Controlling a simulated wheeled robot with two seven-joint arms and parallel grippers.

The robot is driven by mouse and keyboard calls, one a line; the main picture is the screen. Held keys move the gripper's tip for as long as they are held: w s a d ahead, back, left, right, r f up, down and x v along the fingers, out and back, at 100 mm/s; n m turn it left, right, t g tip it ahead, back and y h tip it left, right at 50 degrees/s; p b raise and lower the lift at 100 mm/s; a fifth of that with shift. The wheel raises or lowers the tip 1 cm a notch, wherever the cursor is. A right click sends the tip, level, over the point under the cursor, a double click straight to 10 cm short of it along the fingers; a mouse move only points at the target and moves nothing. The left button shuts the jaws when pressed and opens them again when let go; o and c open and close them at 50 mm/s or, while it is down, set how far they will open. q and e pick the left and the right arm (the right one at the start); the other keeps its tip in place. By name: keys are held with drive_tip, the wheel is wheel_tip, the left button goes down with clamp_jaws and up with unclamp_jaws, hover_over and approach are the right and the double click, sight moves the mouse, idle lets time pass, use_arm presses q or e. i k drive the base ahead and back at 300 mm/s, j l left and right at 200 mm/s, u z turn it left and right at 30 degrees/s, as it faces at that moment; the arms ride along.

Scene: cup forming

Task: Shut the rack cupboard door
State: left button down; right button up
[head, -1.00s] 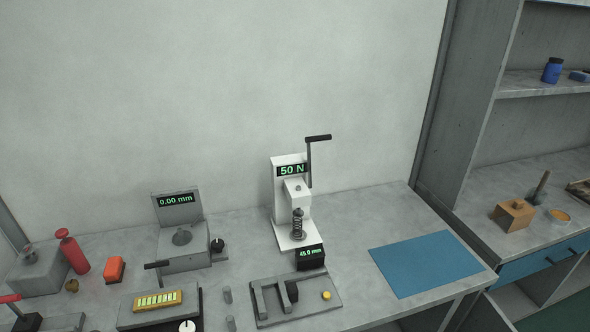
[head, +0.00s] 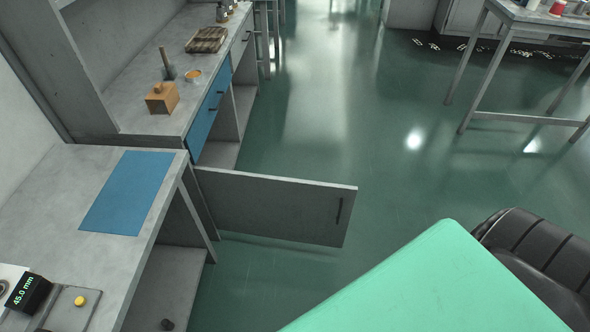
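The rack cupboard door (head: 270,204) is a grey panel standing wide open in the head view. It swings out to the right from its hinge side by the rack's lower part, over the green floor. A dark vertical handle (head: 339,211) sits near its free edge. The rack's lower cupboard (head: 222,152) shows an open, grey interior beside the blue drawer fronts. Neither of my grippers is in view.
The workbench (head: 62,185) with a blue mat (head: 126,193) stands at the left, close to the door's hinge side. Green floor (head: 330,110) is clear beyond the door. A metal table (head: 540,25) stands at the far right.

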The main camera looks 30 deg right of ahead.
sight(296, 209)
drive_tip(key=z, duration=0.75)
